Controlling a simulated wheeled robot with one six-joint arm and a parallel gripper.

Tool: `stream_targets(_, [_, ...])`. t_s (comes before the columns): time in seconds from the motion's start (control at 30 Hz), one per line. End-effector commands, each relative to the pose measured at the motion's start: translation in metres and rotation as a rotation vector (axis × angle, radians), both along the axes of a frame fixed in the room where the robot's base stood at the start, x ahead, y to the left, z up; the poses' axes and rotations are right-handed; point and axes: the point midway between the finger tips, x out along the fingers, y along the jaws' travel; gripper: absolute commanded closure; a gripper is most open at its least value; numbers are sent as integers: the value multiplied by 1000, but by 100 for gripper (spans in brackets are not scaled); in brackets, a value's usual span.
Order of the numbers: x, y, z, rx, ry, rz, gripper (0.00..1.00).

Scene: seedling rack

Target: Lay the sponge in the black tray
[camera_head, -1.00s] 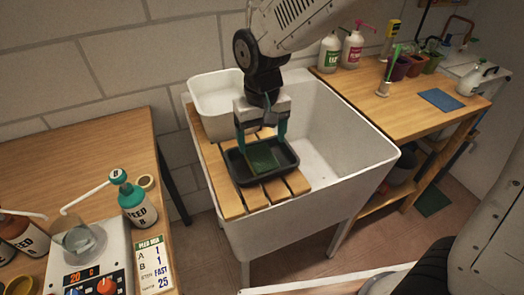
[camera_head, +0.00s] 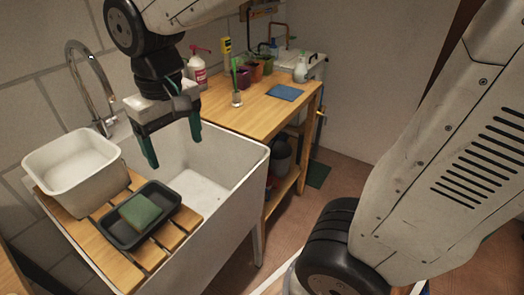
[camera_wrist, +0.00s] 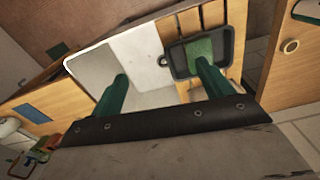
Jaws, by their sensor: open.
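The green sponge (camera_head: 140,212) lies in the black tray (camera_head: 172,196), flat or nearly so and at an angle to the tray's sides. The tray rests on the wooden slats across the sink. In the wrist view the sponge (camera_wrist: 201,48) shows inside the tray (camera_wrist: 178,62), partly behind a finger. My gripper (camera_head: 174,150) is open and empty, above the sink and up and to the right of the tray. Its green fingers (camera_wrist: 160,85) stand wide apart in the wrist view, and nothing is between them.
A white basin (camera_head: 72,165) stands on the slats behind the tray, near the tap (camera_head: 92,85). The white sink (camera_head: 235,165) is open to the right. A wooden bench (camera_head: 255,108) beyond holds a blue cloth (camera_head: 285,92), bottles and several pots.

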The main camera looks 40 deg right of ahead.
Motion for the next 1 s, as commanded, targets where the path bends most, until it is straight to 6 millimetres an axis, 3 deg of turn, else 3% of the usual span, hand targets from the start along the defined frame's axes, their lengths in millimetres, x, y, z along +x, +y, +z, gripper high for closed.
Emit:
stream_targets(0.03, [-19, -23, 8, 4, -17, -34, 21])
stream_targets(0.2, [-79, -74, 13, 4, -48, -111, 21])
stream_targets(0.4, [-127, -100, 6, 0, -70, -166, 21])
stream_targets(0.57, [-139, -105, 2, -1, -73, -179, 21])
stream_targets(1.0, [-139, -105, 2, -2, -74, -178, 21])
